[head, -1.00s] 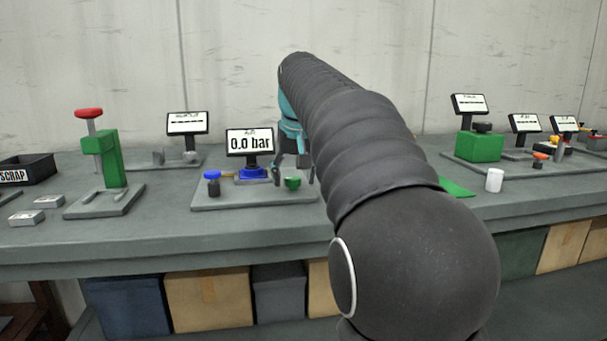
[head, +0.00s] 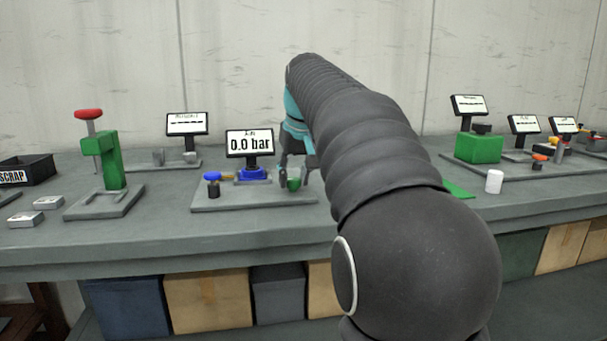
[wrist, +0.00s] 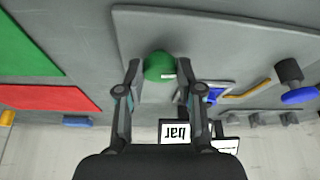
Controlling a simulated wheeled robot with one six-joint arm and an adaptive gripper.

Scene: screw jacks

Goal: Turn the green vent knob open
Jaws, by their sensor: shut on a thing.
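The green vent knob (head: 294,184) stands near the right end of a grey base plate (head: 230,203) on the bench. In the wrist view the green knob (wrist: 159,66) sits between my two fingertips, with a small white mark on its edge. My gripper (head: 294,180) comes down over the knob and is shut on it, one finger on each side. The gauge display (head: 249,143) behind the plate reads 0.0 bar. My arm hides part of the bench right of the knob.
A blue knob (head: 211,177) on a dark post stands at the plate's left, and a blue block (head: 252,174) sits below the display. A green press (head: 110,160) stands further left. A white cylinder (head: 494,181) and green block (head: 479,148) are to the right.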

